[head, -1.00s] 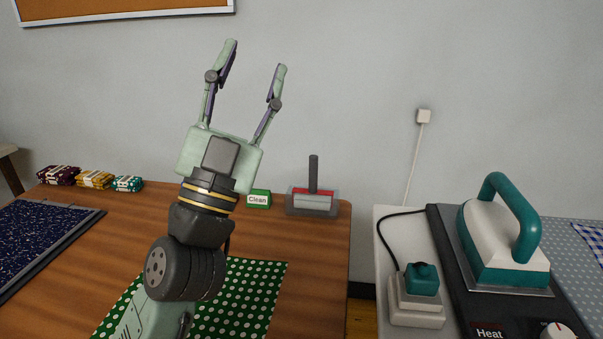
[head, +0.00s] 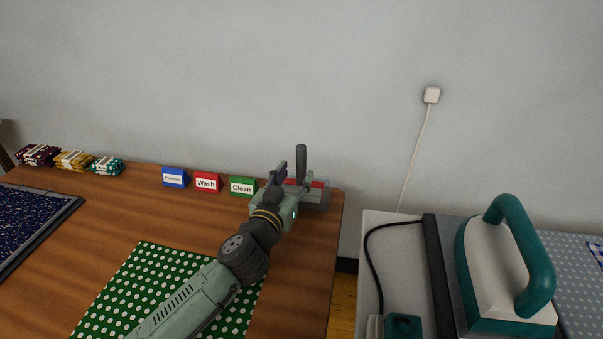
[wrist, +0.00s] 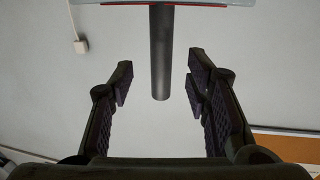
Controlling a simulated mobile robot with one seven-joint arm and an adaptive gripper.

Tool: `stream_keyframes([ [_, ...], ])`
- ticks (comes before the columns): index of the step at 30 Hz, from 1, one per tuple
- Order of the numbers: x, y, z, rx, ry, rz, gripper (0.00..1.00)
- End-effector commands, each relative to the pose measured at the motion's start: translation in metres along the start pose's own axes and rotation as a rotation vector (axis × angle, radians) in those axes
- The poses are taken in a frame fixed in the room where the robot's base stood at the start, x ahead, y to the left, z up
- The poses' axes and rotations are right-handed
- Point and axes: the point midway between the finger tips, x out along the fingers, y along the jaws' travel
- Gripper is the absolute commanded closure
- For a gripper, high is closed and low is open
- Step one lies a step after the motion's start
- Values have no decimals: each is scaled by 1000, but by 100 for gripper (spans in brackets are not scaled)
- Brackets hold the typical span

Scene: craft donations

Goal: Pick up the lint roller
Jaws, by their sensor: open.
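The lint roller stands in a grey holder (head: 318,200) at the back right corner of the wooden table, with its dark handle (head: 301,162) pointing up. Its red part (head: 318,184) shows low, partly hidden by my gripper. My gripper (head: 293,166) is open, reaching over the table to the handle. In the wrist view the handle (wrist: 161,60) hangs from the top of the picture, its end in the gap between the fingertips of my gripper (wrist: 158,82). Clear space shows on both sides of the handle, and neither finger appears to touch it.
Blue (head: 174,178), red (head: 206,183) and green (head: 242,187) signs stand left of my gripper. Folded fabric bundles (head: 73,160) lie farther left. A green dotted cloth (head: 130,290) lies under my arm. A teal and white iron (head: 505,270) stands on the right-hand table, across a gap.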

Motion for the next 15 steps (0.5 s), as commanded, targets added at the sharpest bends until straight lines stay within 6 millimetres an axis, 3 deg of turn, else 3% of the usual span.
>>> stream_keyframes([
  [9, 42, -1, 2, 0, 0, 1, 56],
  [15, 53, -1, 4, 0, 2, 1, 56],
])
